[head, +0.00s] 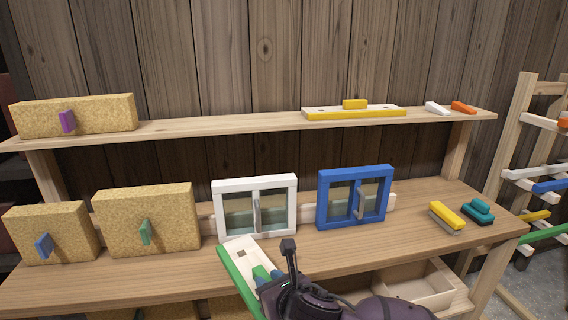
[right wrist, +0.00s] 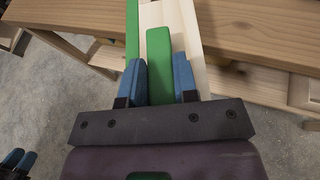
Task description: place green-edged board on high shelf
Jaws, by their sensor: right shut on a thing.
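The green-edged board (head: 238,252) is pale wood with a green strip along one long side and a green handle. My right gripper (head: 266,278) is shut on that handle, with the board slanting up in front of the workbench edge. In the right wrist view the blue fingers of the right gripper (right wrist: 160,82) sit on both sides of the green handle, and the board (right wrist: 183,30) runs away upward. The high shelf (head: 215,124) spans the back wall above the bench. Blue fingers of my left gripper (right wrist: 18,160) show low at the left of the wrist view; their opening is unclear.
A yellow-edged board (head: 355,113) and small white and orange pieces occupy the shelf's right; a cork block (head: 95,114) is at its left. The shelf middle is clear. White (head: 255,207) and blue (head: 354,196) frames and cork blocks (head: 146,218) stand on the workbench (head: 420,232).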

